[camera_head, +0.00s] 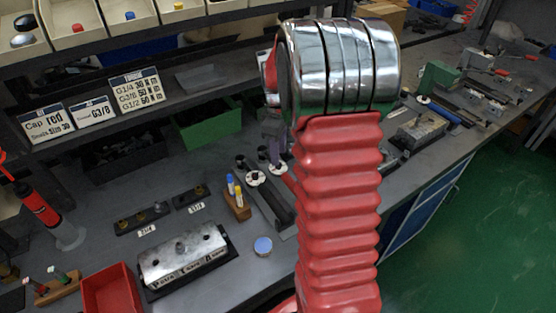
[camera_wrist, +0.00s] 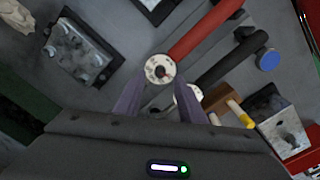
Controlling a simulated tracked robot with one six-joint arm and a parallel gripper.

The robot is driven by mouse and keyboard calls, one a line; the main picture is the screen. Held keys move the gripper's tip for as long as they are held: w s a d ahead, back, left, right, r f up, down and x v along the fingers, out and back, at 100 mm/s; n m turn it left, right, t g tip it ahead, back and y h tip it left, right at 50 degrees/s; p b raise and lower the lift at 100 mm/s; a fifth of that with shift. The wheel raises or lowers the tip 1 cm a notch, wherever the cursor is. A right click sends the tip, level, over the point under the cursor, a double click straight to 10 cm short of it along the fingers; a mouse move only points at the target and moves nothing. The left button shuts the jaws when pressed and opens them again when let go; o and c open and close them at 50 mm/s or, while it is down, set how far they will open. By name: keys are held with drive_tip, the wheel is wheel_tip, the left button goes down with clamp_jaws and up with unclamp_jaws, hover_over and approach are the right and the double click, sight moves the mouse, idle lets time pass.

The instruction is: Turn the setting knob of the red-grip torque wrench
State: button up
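The red-grip torque wrench (camera_wrist: 200,32) lies with its red handle running to the upper right in the wrist view. Its white round setting knob (camera_wrist: 160,68) is at the near end, and it shows in the head view (camera_head: 278,168). My gripper (camera_wrist: 160,76) is open, with one fingertip on each side of this knob in the wrist view. I cannot tell whether the fingers touch it. In the head view my gripper (camera_head: 273,157) is just above the knob, partly hidden by my red arm, which covers most of the wrench.
A black-grip wrench (camera_wrist: 225,66) lies alongside, its white knob (camera_head: 255,178) close by. A wooden holder (camera_head: 236,206) with blue and yellow tools stands near the knobs. A blue round lid (camera_head: 263,246), a metal block (camera_head: 185,258) and a red tray (camera_head: 108,290) are nearer.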

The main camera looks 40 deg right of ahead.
drive_tip(key=shift+f, duration=1.95)
clamp_jaws()
drive_tip(key=shift+a, duration=0.2)
drive_tip(key=shift+d, duration=0.2)
